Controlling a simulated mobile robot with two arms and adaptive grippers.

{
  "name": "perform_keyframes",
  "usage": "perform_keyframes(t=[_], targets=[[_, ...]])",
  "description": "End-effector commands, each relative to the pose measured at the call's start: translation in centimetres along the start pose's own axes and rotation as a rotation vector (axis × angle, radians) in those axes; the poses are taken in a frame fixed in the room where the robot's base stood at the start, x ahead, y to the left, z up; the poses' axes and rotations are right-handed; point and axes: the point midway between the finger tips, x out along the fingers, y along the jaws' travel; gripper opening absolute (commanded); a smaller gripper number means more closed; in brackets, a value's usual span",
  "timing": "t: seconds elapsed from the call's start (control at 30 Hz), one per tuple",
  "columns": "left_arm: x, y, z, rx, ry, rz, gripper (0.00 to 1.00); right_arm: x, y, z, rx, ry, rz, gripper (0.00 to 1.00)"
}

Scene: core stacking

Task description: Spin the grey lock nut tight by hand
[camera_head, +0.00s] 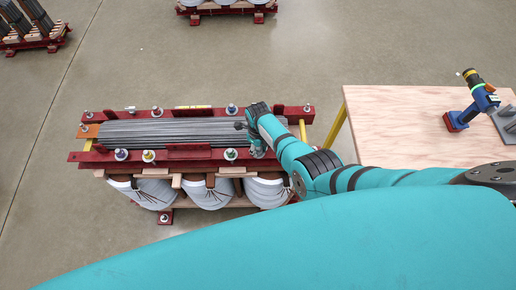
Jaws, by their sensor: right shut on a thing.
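The transformer core (180,132) lies in front of me, a stack of grey sheets between two red clamp beams. My right gripper (257,151) points down at the right part of the near red beam (195,160). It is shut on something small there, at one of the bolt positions. The grey lock nut cannot be made out; the gripper and wrist cover that spot. Other bolts show along the near beam, one with a green mark (231,154), one yellow (149,156) and one bluish (121,154). My left gripper is not in view.
White coils (208,193) hang below the near beam. More bolts stand on the far beam (190,112). A wooden table (410,125) at right holds a blue power tool (480,103). Other cores stand at the back. The grey floor at left is clear.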

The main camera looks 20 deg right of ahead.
Motion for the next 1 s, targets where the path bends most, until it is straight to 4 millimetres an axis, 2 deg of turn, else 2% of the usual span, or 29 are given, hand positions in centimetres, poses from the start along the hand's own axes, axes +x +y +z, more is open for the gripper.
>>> perform_keyframes(t=[0.17, 0.47, 0.63, 0.77, 0.8, 1.0], targets=[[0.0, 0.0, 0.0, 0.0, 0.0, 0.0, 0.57, 0.0, 0.1, 0.1, 0.164, -0.001, 0.001, 0.0], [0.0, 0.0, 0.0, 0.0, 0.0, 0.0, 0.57, 0.0, 0.0, 0.1, 0.184, -0.001, 0.001, 0.0], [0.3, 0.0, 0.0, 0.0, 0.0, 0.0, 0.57, 0.1, 0.1, 0.1, 0.403, -0.002, 0.004, 0.0], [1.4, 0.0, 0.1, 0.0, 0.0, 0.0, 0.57, 0.2, 0.2, 0.4, 0.462, -0.008, 0.006, 0.0], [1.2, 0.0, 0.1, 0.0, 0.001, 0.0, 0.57, -0.1, 0.0, 0.3, 0.467, -0.007, 0.001, 0.33], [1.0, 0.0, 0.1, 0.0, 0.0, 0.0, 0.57, -0.1, 0.1, 0.2, 0.46, -0.004, 0.0, 0.57]])
